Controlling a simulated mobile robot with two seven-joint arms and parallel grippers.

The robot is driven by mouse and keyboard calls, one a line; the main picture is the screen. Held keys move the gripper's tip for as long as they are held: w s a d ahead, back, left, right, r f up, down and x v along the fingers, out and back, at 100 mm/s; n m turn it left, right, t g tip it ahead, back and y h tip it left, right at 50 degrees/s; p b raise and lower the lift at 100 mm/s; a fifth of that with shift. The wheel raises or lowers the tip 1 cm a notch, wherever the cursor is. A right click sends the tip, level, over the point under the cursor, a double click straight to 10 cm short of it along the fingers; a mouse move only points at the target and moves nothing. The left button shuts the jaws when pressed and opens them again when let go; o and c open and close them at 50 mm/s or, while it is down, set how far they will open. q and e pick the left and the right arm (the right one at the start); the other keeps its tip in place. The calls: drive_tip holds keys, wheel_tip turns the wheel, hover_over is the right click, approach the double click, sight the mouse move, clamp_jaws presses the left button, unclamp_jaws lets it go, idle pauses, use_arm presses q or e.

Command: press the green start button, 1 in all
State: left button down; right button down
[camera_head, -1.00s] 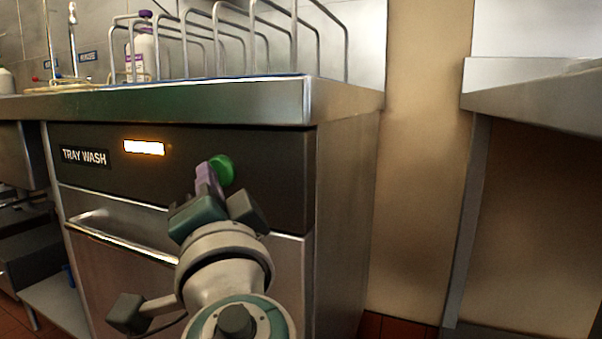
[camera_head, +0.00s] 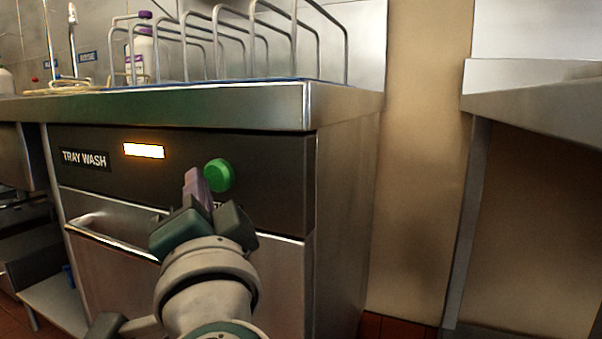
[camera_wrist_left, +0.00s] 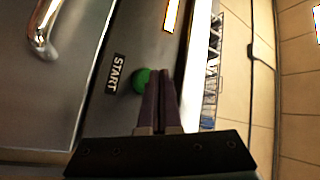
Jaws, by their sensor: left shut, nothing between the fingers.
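The round green start button (camera_head: 219,175) sits on the dark front panel of the tray wash machine (camera_head: 270,165). It also shows in the left wrist view (camera_wrist_left: 141,80), beside a START label (camera_wrist_left: 117,73) and partly behind the fingers. My left gripper (camera_head: 194,178) is shut and empty, with its purple fingers together. In the left wrist view the fingers (camera_wrist_left: 160,88) stand just right of the button. Whether they touch it I cannot tell. My right gripper is not in view.
A lit orange-white display (camera_head: 144,151) and a TRAY WASH label (camera_head: 85,159) are left of the button. A door handle (camera_head: 110,236) sticks out below. A wire rack (camera_head: 240,45) and a white bottle (camera_head: 141,58) stand on the counter above.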

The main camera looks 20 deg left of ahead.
use_arm(q)
drive_tip(key=shift+s+a+p, duration=0.2)
drive_tip(key=shift+s+p, duration=0.45)
drive_tip(key=shift+s, duration=1.9)
